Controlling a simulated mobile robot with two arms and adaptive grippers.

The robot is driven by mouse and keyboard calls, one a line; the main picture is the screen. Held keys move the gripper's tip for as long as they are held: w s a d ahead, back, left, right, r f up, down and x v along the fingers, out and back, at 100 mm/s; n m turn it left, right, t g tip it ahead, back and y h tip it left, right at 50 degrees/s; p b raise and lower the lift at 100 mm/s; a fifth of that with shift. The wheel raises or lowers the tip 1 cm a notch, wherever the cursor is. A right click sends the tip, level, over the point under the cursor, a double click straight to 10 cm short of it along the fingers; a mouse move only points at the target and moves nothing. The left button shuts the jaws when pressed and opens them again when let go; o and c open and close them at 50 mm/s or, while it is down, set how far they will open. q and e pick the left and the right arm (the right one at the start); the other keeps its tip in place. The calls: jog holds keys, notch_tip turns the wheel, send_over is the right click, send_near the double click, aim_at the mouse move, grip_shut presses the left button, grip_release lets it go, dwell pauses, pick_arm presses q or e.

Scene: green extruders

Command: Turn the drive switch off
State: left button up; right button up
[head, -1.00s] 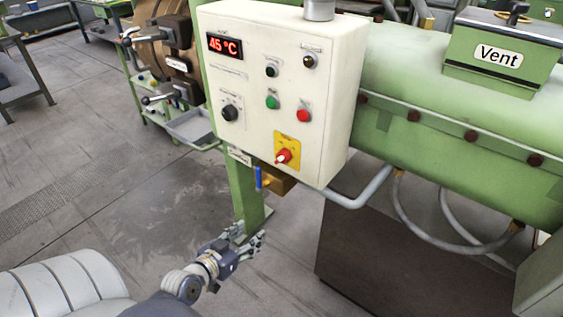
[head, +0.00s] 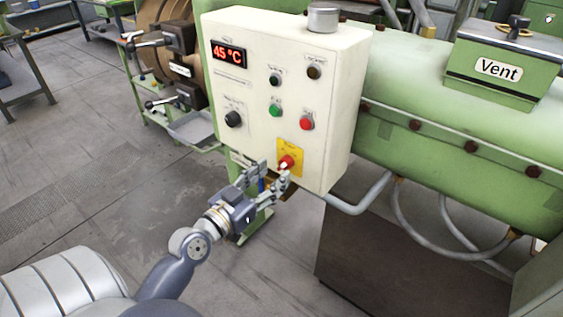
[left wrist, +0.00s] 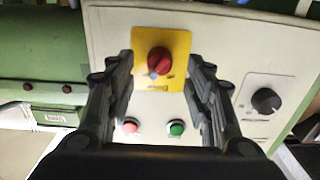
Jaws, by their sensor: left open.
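A cream control panel (head: 330,105) carries a red rotary switch (head: 288,162) on a yellow plate (head: 293,148) near its bottom edge. My left gripper (head: 270,174) is open and empty, just below and in front of this switch in the head view. In the left wrist view the panel appears turned over, and the red switch (left wrist: 159,60) shows between the two open fingers, with no visible contact. The small labels cannot be read. My right gripper is not in view.
The panel also has a black knob (head: 233,119), a green button (head: 275,110), a red button (head: 307,122) and a 45 °C display (head: 228,53). A grey pipe (head: 362,200) bends below its right side.

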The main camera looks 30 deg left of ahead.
aim_at(280, 169)
pick_arm(q)
jog(key=w+p, duration=0.1)
jog(key=w, duration=0.2)
jog(key=shift+w+d, duration=0.15)
jog(key=shift+w, duration=0.65)
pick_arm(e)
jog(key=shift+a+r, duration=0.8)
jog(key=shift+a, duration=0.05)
pick_arm(q)
jog(key=c, duration=1)
jog(key=shift+c, duration=0.4)
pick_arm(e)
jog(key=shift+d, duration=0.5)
